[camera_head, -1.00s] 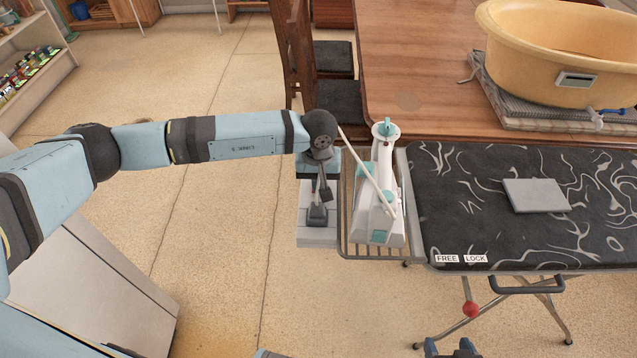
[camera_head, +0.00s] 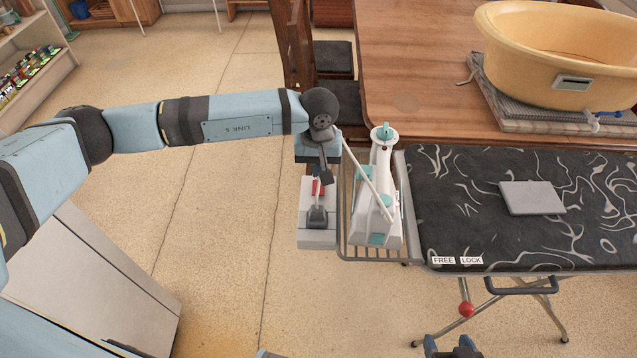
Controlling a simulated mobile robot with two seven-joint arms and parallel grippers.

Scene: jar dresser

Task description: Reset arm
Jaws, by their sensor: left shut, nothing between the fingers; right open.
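My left arm reaches in from the left, its wrist bent downward beside the ironing board's wire rest.
The black patterned ironing board (camera_head: 460,200) carries a grey flat slab (camera_head: 531,198). Behind it, a wooden table (camera_head: 430,70) holds a yellow tub (camera_head: 550,65). Dark chairs (camera_head: 333,58) stand left of the table. Open floor (camera_head: 215,230) lies left of my gripper.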

